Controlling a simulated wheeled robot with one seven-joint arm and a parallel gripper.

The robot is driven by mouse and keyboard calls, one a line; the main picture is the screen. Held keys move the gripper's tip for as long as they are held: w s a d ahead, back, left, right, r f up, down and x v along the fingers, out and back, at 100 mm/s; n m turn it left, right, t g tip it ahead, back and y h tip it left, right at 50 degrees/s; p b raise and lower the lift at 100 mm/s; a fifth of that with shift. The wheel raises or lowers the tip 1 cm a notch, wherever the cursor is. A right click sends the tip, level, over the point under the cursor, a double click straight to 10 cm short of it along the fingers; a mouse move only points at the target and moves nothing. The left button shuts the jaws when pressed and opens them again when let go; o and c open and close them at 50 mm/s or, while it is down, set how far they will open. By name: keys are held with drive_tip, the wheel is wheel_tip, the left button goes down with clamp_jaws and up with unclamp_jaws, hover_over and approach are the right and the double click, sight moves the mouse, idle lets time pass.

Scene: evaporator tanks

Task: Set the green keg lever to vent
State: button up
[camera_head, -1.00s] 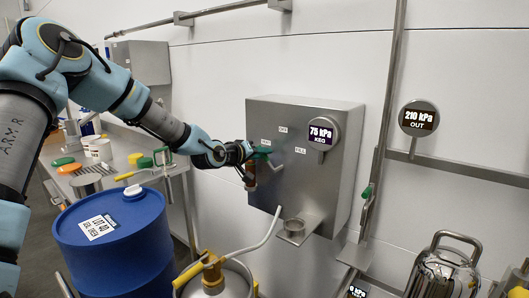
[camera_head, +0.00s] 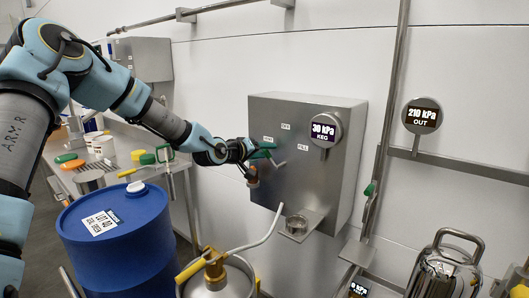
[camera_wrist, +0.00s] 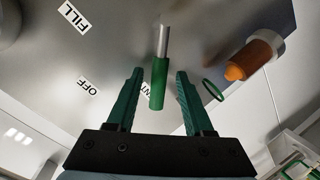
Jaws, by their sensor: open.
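The green keg lever (camera_wrist: 158,84) shows in the wrist view with a green grip on a bare metal stem. Its grip points toward the VENT label (camera_wrist: 145,88), which it partly covers. My gripper (camera_wrist: 159,74) is open, with one finger on each side of the grip and a gap to both. In the head view my gripper (camera_head: 262,150) is at the front of the steel control box (camera_head: 305,165); the lever's metal stem (camera_head: 279,164) shows beside it, and its grip is hard to tell from the fingers. The keg gauge (camera_head: 324,130) reads 30 kPa.
The OFF label (camera_wrist: 88,88) and FILL label (camera_wrist: 73,17) are on the box face. An orange-tipped fitting (camera_wrist: 250,60) sits close to my right finger. A blue drum (camera_head: 118,242) and a keg top (camera_head: 215,272) stand below. The OUT gauge (camera_head: 421,115) reads 210 kPa.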

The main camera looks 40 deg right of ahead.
drive_tip(key=b+v, duration=0.2)
drive_tip(key=v, duration=0.8)
drive_tip(key=shift+a, duration=0.4)
drive_tip(key=w+a+f+n+y, duration=0.1)
drive_tip(key=a+f+y, duration=0.4)
drive_tip(key=a, duration=0.8)
drive_tip(key=w+a+f+y, duration=0.1)
drive_tip(key=a+f+y, duration=0.45)
drive_tip(key=a, duration=0.75)
drive_tip(key=s+a+n+y, duration=0.1)
drive_tip(key=s+a, duration=0.2)
drive_tip(key=a, duration=0.3)
drive_tip(key=s+a+r+n+g+y, duration=0.1)
drive_tip(key=s+a, duration=0.3)
drive_tip(key=a, duration=0.3)
drive_tip(key=s+a+n+g+y+p, duration=0.1)
drive_tip(key=s+a, duration=0.3)
drive_tip(key=a, duration=0.3)
drive_tip(key=shift+a+r+n, duration=0.15)
drive_tip(key=shift+r+n, duration=0.15)
drive_tip(key=shift+r, duration=0.1)
